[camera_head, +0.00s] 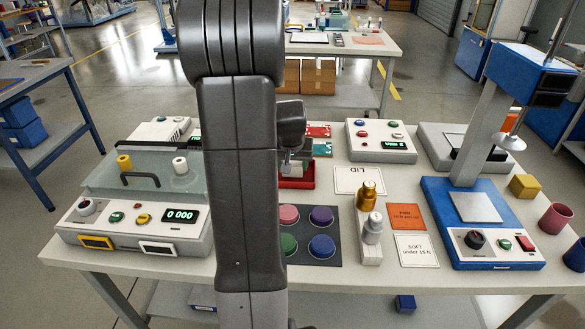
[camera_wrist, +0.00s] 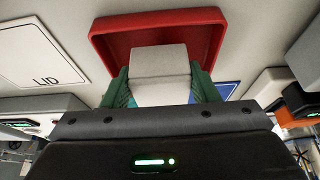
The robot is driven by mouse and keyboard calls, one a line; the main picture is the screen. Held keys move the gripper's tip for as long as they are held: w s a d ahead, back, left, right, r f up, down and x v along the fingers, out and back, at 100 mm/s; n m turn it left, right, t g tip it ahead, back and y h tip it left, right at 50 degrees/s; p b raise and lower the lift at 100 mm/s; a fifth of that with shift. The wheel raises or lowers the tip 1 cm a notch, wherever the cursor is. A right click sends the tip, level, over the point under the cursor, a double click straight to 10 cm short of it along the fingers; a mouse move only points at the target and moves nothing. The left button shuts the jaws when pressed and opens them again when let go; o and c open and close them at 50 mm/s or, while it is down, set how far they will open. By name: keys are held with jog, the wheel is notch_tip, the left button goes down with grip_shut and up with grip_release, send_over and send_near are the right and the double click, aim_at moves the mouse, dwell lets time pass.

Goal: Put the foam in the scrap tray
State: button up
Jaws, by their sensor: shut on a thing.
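A pale grey-white foam block (camera_wrist: 160,62) is between the green fingers of my gripper (camera_wrist: 160,90) in the wrist view, which are shut on it. Behind the block in that view is the red scrap tray (camera_wrist: 102,45), with a raised rim. The block covers part of the tray's floor, and I cannot tell whether it touches it. In the head view the red tray (camera_head: 308,178) is near the middle of the table, partly hidden by my arm. My gripper (camera_head: 293,165) is right over it there, and the foam is hard to make out.
A LID card (camera_head: 358,180) lies right of the tray. A dark mat with several coloured discs (camera_head: 322,262) is in front. Brass and grey weights (camera_head: 367,197) stand to the right. A blue press (camera_head: 452,225) is farther right, and a covered tester (camera_head: 135,215) is at left.

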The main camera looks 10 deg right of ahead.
jog(key=shift+f, duration=0.75)
jog(key=shift+f, duration=0.25)
jog(key=o, duration=1)
jog(key=shift+r, duration=0.1)
jog(key=shift+r, duration=0.1)
jog(key=shift+r, duration=0.5)
jog(key=v, duration=1.1)
jog(key=shift+s+a, duration=0.1)
jog(key=shift+s, duration=0.15)
